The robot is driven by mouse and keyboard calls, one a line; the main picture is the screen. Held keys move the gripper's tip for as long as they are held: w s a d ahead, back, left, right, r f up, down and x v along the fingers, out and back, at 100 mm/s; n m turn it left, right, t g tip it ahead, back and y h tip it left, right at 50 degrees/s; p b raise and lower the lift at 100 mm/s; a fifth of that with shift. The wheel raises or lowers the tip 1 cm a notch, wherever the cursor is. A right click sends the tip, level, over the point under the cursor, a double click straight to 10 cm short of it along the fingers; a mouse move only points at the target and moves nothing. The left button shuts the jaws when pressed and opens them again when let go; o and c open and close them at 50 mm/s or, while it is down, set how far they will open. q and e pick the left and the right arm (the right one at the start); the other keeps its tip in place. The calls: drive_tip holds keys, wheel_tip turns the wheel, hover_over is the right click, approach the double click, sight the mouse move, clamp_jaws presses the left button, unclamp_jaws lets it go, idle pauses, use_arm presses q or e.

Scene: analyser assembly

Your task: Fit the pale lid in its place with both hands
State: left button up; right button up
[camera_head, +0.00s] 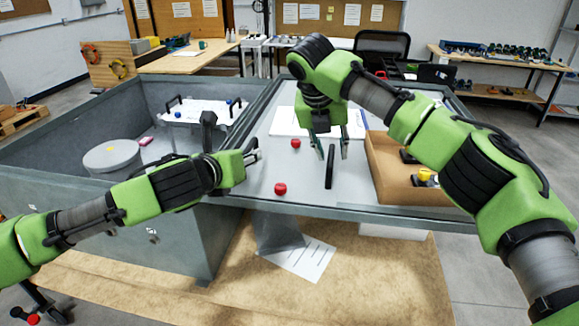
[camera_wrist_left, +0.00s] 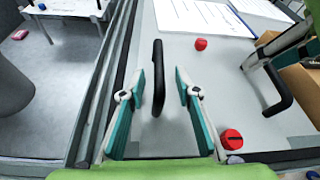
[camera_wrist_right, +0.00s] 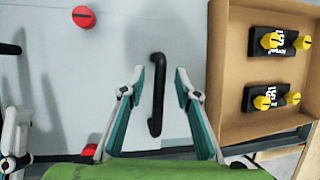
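The pale lid (camera_head: 308,190) appears as a flat grey-white panel in the metal frame at the centre. It carries a red knob (camera_head: 280,188), a second red knob (camera_head: 296,143) and a black handle near each side. My right gripper (camera_head: 332,148) is open above the right handle (camera_head: 330,168); in the right wrist view this handle (camera_wrist_right: 157,95) stands between the open fingertips. My left gripper (camera_head: 254,150) is open at the lid's left side. In the left wrist view the left handle (camera_wrist_left: 157,78) lies between and beyond its fingertips. I cannot tell whether the lid is seated.
A cardboard box (camera_head: 385,172) with black and yellow parts stands at the right. Printed sheets (camera_head: 288,120) lie behind. The grey bin (camera_head: 60,160) at the left holds a round drum (camera_head: 112,158) and a white panel (camera_head: 195,107) with black handles and blue knobs.

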use_arm(q)
drive_tip(key=shift+w+f, duration=0.15)
drive_tip(key=shift+w, duration=0.2)
use_arm(e)
drive_tip(key=shift+w+f, duration=0.1)
drive_tip(key=shift+f, duration=0.25)
use_arm(q)
clamp_jaws()
use_arm(e)
drive_tip(key=shift+d, duration=0.1)
clamp_jaws()
drive_tip(key=shift+r, duration=0.15)
